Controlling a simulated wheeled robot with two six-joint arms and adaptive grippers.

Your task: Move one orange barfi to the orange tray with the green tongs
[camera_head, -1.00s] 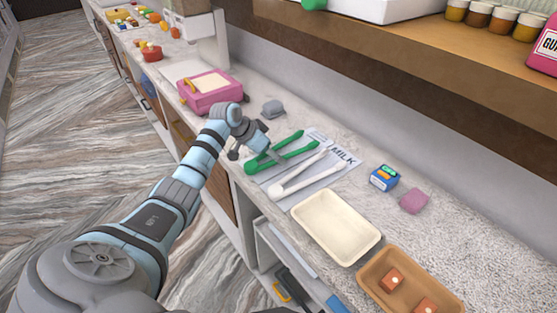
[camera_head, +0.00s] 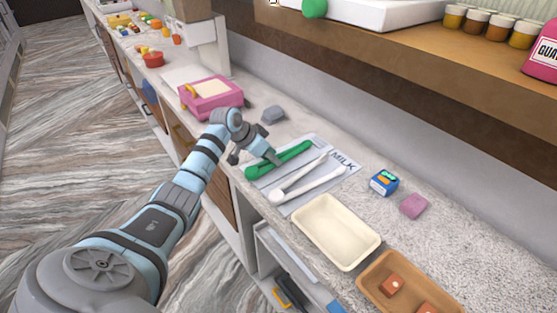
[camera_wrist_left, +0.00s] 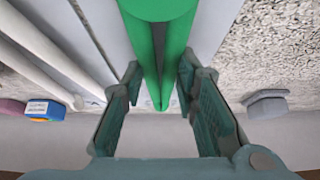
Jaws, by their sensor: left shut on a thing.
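The green tongs (camera_head: 293,151) lie on a grey printed sheet on the counter, arms nearly together. My left gripper (camera_head: 257,156) is shut on them; in the left wrist view the tongs (camera_wrist_left: 158,35) run between its two fingers. An orange-brown barfi (camera_head: 390,285) sits in a tan-orange tray (camera_head: 372,270) at the lower right. A second barfi (camera_head: 427,308) beside it is cut off by the picture edge. An empty cream tray (camera_head: 325,259) stands between that tray and the tongs. My right gripper is out of view.
White tongs (camera_head: 300,186) lie beside the green ones. A blue box (camera_head: 384,182) and a pink block (camera_head: 413,206) are to their right. A grey lump (camera_head: 273,114) and a pink box (camera_head: 212,101) stand beyond the gripper. A wooden shelf (camera_head: 400,62) overhangs the back.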

